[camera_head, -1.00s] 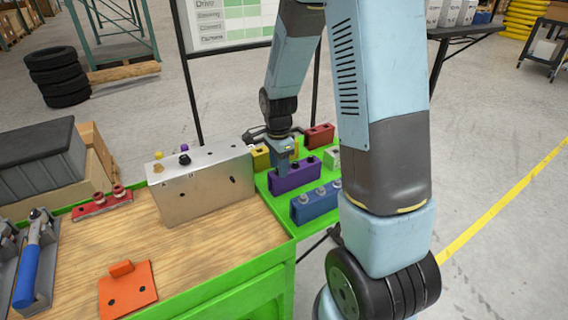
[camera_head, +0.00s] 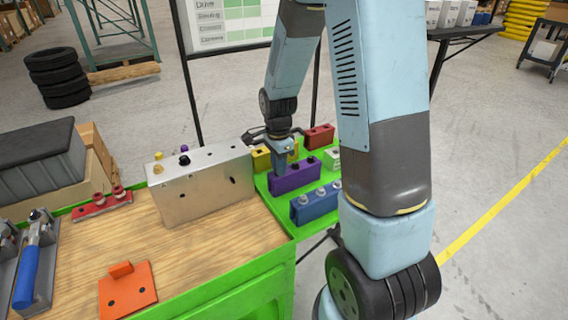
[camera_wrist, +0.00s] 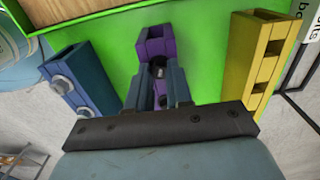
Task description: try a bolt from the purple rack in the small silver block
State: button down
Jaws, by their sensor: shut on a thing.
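The purple rack (camera_head: 297,177) stands on the green tray, with a dark bolt visible in its top. My gripper (camera_head: 283,165) points down at the rack's left end. In the wrist view my gripper (camera_wrist: 160,92) is shut on a bolt (camera_wrist: 158,71), with its fingers over the purple rack (camera_wrist: 155,43). Whether the bolt's shank is still inside the rack is hidden. A small pale block (camera_head: 332,157) sits on the tray right of the purple rack, partly hidden by my arm; I cannot tell if it is the small silver block.
A large silver block (camera_head: 205,189) stands left, with yellow and black bolts on top. Blue (camera_head: 316,203), yellow (camera_head: 261,160) and red (camera_head: 320,135) racks surround the purple one closely. An orange plate (camera_head: 128,291) lies on the clear front wood.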

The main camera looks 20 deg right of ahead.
jog(key=shift+r, duration=0.1)
jog(key=shift+s+r, duration=0.15)
jog(key=shift+r, duration=3.25)
